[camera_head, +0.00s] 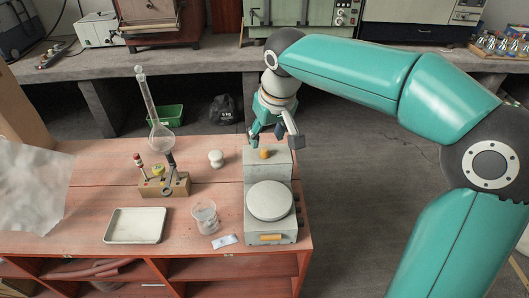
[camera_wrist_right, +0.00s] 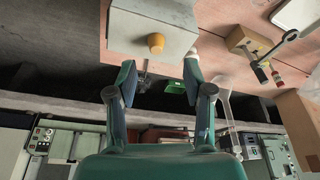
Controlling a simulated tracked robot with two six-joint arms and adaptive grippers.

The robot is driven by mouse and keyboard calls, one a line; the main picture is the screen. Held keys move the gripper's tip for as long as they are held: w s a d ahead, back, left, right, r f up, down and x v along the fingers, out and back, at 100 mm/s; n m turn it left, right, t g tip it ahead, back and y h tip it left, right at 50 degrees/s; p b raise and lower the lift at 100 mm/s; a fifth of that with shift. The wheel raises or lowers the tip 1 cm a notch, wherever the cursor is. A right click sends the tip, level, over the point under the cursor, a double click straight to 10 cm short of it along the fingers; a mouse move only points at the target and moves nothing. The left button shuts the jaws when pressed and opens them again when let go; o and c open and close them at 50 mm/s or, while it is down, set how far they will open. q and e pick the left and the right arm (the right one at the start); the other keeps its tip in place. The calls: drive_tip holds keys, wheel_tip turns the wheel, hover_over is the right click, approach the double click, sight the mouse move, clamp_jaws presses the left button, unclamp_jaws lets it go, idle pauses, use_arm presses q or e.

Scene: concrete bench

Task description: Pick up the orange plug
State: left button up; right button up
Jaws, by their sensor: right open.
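The small orange plug (camera_head: 264,154) sits on the raised rear block of the grey instrument (camera_head: 254,180) with a round pale plate, near the right end of the bench. In the right wrist view the plug (camera_wrist_right: 155,42) stands up from the block (camera_wrist_right: 128,25), ahead of the fingers. My right gripper (camera_head: 274,134) is open, just behind and above the plug. In the wrist view the right gripper (camera_wrist_right: 159,78) has its two fingers apart with nothing between them, and the plug lies beyond the fingertips. My left gripper is not in view.
A wooden stand (camera_head: 178,186) and a tall glass flask (camera_head: 160,137) stand to the left. A white stopper (camera_head: 216,158), a glass beaker (camera_head: 205,218) and a metal tray (camera_head: 136,226) are also on the red bench (camera_head: 100,180). Dark floor lies right of the bench.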

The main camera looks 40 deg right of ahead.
sight(265, 149)
drive_tip(key=shift+d+p+x, duration=0.15)
drive_tip(key=shift+p+x, duration=0.15)
drive_tip(key=shift+x, duration=1.35)
drive_tip(key=shift+d+p+x, duration=0.15)
drive_tip(key=shift+p+x, duration=0.15)
drive_tip(key=shift+x, duration=1.4)
drive_tip(key=shift+r, duration=0.1)
drive_tip(key=shift+c, duration=0.3)
drive_tip(key=c, duration=0.7)
